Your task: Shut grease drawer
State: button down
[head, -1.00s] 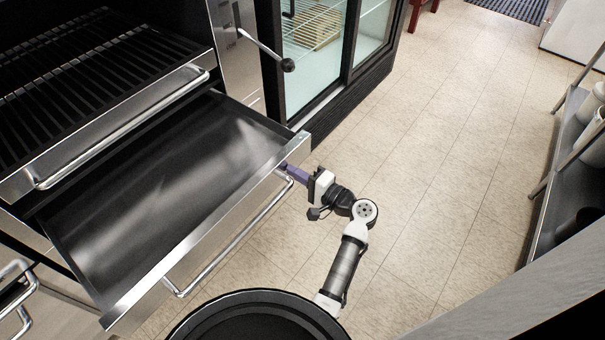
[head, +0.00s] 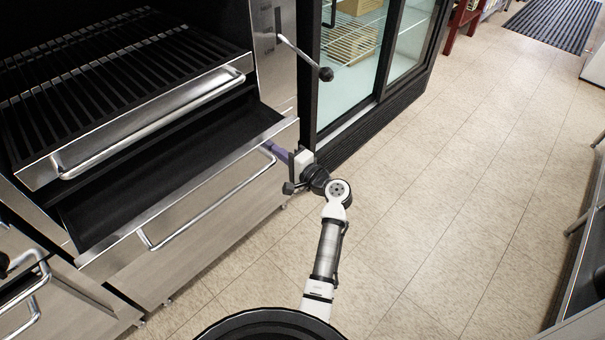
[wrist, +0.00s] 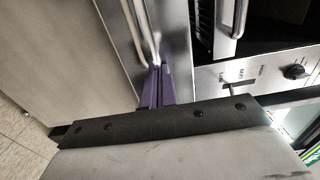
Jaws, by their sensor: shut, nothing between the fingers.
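The grease drawer (head: 170,200) is a wide steel-fronted drawer with a dark interior, partly open below the grill rack. Its bar handle (head: 207,212) runs along the front. My gripper (head: 272,146) has purple fingers, shut and empty, at the right end of the drawer front, close to the handle's right end. In the wrist view the shut fingers (wrist: 156,88) reach up to the steel front beside a bar handle (wrist: 140,35). The fingertips appear to touch the front, though exact contact is hard to tell.
The grill rack drawer (head: 150,120) with its own handle sits above, slightly out. A lever with a black knob (head: 326,74) sticks out at the right. A glass-door fridge (head: 350,60) stands beyond. The tiled floor (head: 440,190) to the right is clear.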

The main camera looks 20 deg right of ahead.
aim_at(241, 129)
jog(key=b+x, duration=0.6)
jog(key=x, duration=1.1)
jog(key=shift+f, duration=0.1)
jog(key=shift+w+a, duration=0.15)
jog(key=shift+w, duration=0.05)
jog(key=shift+w+r, duration=0.1)
jog(key=shift+r, duration=0.35)
jog(key=shift+a, duration=0.1)
